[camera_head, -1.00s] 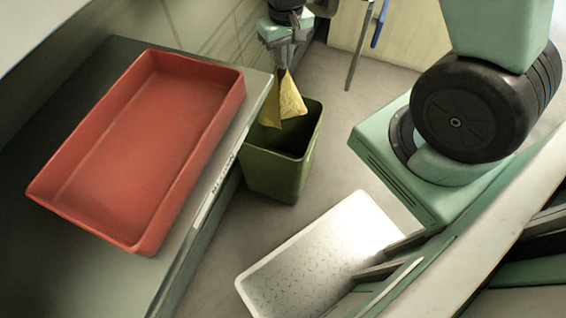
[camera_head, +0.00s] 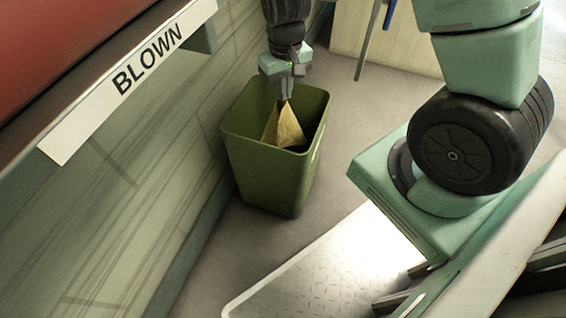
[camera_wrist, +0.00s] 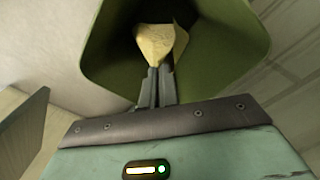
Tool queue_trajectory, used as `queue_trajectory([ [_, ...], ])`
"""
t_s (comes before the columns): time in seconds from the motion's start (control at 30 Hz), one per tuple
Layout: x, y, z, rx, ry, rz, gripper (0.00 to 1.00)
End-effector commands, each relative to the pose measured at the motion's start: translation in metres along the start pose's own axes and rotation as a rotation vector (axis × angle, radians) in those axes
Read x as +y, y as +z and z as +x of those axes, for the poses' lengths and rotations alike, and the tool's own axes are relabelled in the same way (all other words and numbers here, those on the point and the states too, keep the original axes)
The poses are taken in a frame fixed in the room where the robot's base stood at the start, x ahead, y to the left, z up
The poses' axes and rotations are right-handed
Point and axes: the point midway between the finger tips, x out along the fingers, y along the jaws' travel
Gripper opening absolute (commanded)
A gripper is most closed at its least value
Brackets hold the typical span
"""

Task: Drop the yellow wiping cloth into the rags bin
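The yellow cloth (camera_head: 284,128) hangs down from my gripper (camera_head: 287,98), with its lower part below the rim of the green bin (camera_head: 268,172). My gripper is shut on the cloth's top and points down over the bin's opening. In the wrist view the cloth (camera_wrist: 157,42) is pinched at the tips of the two close fingers (camera_wrist: 159,72), with the green bin walls (camera_wrist: 100,58) around it. The bin stands upright on the floor. No label shows on its visible sides.
A shelf edge with a "BLOWN" sign (camera_head: 135,75) and part of a red tray (camera_head: 60,40) are at upper left. A pale wall is left of the bin. A light textured plate (camera_head: 340,262) lies in front. Blue and grey handles (camera_head: 377,25) stand behind.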

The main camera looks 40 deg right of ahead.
Motion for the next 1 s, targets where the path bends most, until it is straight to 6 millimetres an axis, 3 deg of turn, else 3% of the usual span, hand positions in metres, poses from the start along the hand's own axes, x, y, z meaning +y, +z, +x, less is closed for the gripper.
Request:
queue_trajectory([
  [0.6,0.000,0.000,0.057,0.001,0.000,-0.001,0.00],
  [0.97,0.000,0.000,0.058,0.000,0.000,0.000,0.00],
  [1.0,0.000,0.000,0.058,0.000,0.000,0.000,0.10],
])
